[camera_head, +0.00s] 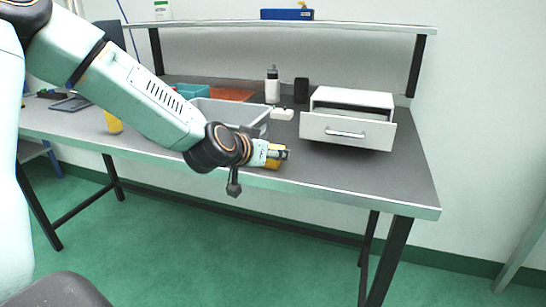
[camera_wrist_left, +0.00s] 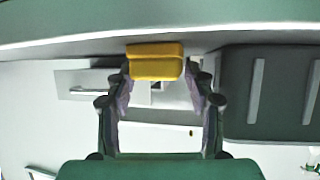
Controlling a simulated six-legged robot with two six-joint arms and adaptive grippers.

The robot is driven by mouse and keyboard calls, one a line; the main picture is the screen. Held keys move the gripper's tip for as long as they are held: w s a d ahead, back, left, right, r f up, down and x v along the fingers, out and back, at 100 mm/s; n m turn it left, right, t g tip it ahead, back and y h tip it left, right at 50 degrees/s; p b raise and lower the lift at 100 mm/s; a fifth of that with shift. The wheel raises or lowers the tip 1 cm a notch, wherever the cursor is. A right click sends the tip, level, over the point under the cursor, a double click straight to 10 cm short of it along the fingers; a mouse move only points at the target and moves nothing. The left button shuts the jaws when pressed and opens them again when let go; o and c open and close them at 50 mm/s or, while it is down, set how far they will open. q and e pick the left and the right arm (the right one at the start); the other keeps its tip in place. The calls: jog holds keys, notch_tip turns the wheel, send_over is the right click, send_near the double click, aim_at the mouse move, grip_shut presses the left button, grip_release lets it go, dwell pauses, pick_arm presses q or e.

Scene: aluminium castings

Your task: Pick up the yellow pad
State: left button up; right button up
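The yellow pad (camera_head: 272,164) is at the front edge of the workbench in the head view, just below and beside the fingers of my left gripper (camera_head: 280,153). In the left wrist view, the pad (camera_wrist_left: 155,63) sits at the fingertips of my left gripper (camera_wrist_left: 157,65), with one finger close to each side. It looks like two yellow faces with a dark line between them. I cannot tell whether the fingers press on it or only stand around it, or whether it rests on the bench. My right gripper is not in view.
A grey tray (camera_head: 262,127) stands behind my left gripper, and also shows in the wrist view (camera_wrist_left: 236,95). A white drawer unit (camera_head: 345,130), drawer partly open, stands to the right. A bottle (camera_head: 272,88) and a black container (camera_head: 301,91) stand behind. The bench's front right is clear.

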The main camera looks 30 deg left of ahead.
pick_arm(q)
jog(key=c, duration=0.5)
jog(key=shift+c, duration=0.2)
